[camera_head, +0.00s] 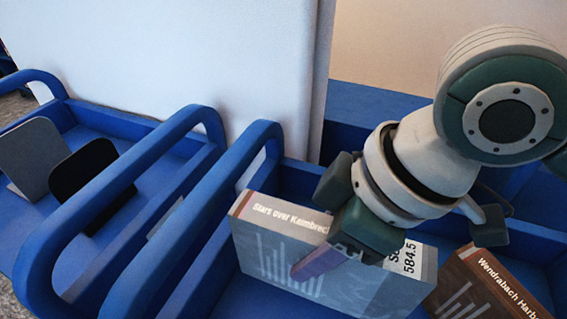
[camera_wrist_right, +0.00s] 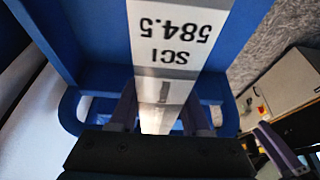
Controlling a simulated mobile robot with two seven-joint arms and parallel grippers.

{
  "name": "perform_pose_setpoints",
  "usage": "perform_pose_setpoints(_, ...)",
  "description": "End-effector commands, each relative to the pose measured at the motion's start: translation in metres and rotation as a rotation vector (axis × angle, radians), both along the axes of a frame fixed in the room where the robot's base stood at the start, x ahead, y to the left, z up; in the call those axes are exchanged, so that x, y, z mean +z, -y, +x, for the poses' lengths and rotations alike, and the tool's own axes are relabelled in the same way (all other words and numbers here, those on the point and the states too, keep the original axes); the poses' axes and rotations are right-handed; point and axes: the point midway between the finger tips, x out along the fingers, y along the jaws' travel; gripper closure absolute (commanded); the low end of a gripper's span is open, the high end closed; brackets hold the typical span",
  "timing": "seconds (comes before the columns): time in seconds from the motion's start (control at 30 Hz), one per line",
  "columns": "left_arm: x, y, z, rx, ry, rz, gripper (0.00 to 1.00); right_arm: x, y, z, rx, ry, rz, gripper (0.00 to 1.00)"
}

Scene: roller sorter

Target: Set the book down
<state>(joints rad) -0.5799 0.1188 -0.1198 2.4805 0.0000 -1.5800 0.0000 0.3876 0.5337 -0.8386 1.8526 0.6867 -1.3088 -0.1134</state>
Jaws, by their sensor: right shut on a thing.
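The grey book with the spine title "Stars over Kelmbrec…" (camera_head: 275,262) stands inside a blue cart bin (camera_head: 232,300), slightly tilted in the picture. Its spine faces up and carries a white "SCI 584.5" label, which shows upside down in the right wrist view (camera_wrist_right: 180,35). My right gripper (camera_head: 325,258) is shut on this book from above, with a purple finger against its near face. In the right wrist view its two fingers (camera_wrist_right: 161,115) lie on either side of the spine. I cannot tell whether the book's lower edge touches the bin floor. My left gripper is not in view.
A brown book, "Wendrabach Harb…" (camera_head: 480,290), leans at the right in the same bin. Blue tube handles (camera_head: 190,262) rise just left of the grey book. A neighbouring blue tray (camera_head: 100,115) holds grey (camera_head: 35,152) and black (camera_head: 85,170) bookends. A white panel (camera_head: 200,60) stands behind.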

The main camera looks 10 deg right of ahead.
Motion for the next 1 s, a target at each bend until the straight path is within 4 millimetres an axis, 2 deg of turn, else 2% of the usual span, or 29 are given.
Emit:
perform_pose_setpoints(0.33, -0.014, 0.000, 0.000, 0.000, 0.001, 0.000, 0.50, -0.043, -0.001, 0.000, 0.000, 0.001, 0.002, 1.00)
perform_pose_setpoints(0.77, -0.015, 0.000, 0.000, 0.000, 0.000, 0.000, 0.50, -0.049, -0.001, 0.000, 0.001, 0.003, 0.002, 1.00)
perform_pose_setpoints(0.8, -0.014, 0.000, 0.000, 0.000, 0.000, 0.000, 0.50, -0.049, 0.000, 0.000, 0.000, 0.001, 0.001, 0.48)
perform_pose_setpoints(1.0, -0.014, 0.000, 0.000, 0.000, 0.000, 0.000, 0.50, -0.048, 0.000, 0.000, 0.000, 0.001, 0.001, 0.26)
